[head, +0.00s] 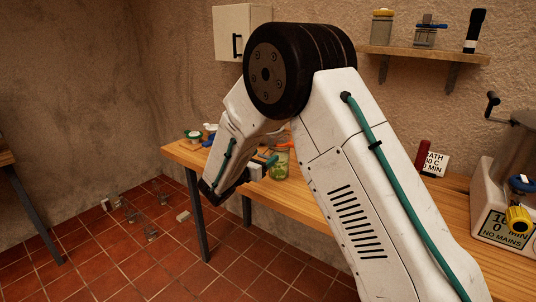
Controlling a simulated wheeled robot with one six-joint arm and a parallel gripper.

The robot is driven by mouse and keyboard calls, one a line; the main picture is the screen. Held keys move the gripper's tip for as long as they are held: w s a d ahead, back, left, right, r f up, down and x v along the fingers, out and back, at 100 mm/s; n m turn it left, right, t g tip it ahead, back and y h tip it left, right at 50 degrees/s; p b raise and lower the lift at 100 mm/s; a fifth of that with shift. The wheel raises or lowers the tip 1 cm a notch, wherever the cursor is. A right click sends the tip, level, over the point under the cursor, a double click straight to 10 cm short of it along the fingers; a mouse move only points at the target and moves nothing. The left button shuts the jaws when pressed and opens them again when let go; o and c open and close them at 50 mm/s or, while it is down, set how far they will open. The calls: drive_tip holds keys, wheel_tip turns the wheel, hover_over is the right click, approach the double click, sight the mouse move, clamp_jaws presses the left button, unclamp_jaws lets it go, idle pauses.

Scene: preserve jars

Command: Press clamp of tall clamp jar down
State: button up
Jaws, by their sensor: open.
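A glass jar with green contents (280,168) stands on the wooden table (334,205), between parts of my arm. It looks upright, and my arm partly covers its surroundings. It may be the tall clamp jar; its clamp is too small to make out. My gripper (268,162) is open, just left of this jar in the picture. I cannot tell whether the gripper touches it.
Small jars or lids (193,136) lie at the table's far left end. A wall shelf (425,54) holds jars and a black torch-like object (475,31). A cream machine (500,205) stands at right. Several small objects lie on the tiled floor.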

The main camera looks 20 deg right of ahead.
sight(263, 157)
drive_tip(key=shift+x, duration=1.7)
drive_tip(key=c, duration=1)
drive_tip(key=shift+f, duration=0.1)
drive_tip(key=t+h, duration=0.2)
drive_tip(key=h, duration=0.1)
drive_tip(key=shift+d+f, duration=0.1)
drive_tip(key=shift+f, duration=0.3)
drive_tip(key=shift+w+d+f+t+h, duration=0.1)
drive_tip(key=shift+f+t+h, duration=0.05)
drive_tip(key=shift+t+h, duration=0.5)
drive_tip(key=shift+w+d+f+t+h, duration=0.1)
drive_tip(key=shift+f+t+h, duration=0.05)
drive_tip(key=shift+t+h, duration=0.5)
drive_tip(key=o, duration=1)
